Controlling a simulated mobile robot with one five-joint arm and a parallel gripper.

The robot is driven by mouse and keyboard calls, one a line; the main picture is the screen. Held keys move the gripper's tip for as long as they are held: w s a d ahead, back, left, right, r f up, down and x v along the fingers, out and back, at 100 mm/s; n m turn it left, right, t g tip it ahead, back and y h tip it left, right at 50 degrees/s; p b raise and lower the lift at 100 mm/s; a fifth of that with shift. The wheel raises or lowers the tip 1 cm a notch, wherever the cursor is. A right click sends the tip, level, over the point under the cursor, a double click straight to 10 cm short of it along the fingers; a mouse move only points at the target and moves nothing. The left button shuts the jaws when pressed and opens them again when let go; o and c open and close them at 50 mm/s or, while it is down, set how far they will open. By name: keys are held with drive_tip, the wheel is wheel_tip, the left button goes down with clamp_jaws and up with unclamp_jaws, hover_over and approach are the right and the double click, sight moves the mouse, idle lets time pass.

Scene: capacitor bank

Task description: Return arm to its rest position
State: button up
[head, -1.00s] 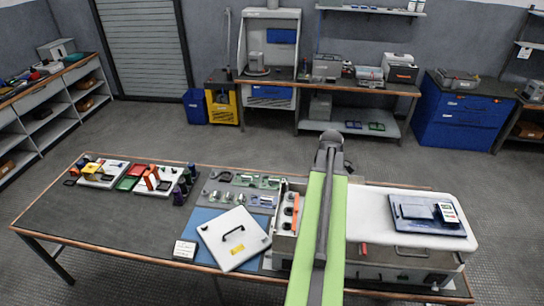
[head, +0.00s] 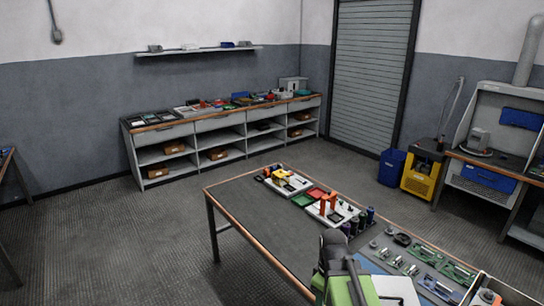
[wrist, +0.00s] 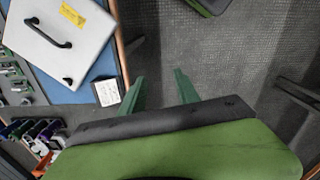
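My gripper (wrist: 160,88) shows in the wrist view as two green fingers standing apart, with nothing between them. It is over the grey floor, beside the workbench edge. My green arm with its dark joint shows at the bottom of the head view, right of centre, in front of the workbench (head: 253,215). The gripper itself cannot be made out in the head view.
A white panel with a black handle (wrist: 68,38) lies on a blue mat (wrist: 82,92), beside a small white box (wrist: 108,92). In the head view, trays with colourful parts (head: 288,183) stand on the workbench. Open floor (head: 120,245) lies to its left.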

drive_tip(key=shift+s+a+f+m, duration=0.1)
drive_tip(key=shift+s+a+m, duration=0.15)
drive_tip(key=shift+m, duration=1.3)
drive_tip(key=shift+s+a+f+m, duration=0.1)
drive_tip(key=shift+s+a+m, duration=0.15)
drive_tip(key=shift+m, duration=1.25)
drive_tip(key=shift+s+a+f+m, duration=0.1)
drive_tip(key=shift+s+a+m, duration=0.15)
drive_tip(key=shift+m, duration=1.3)
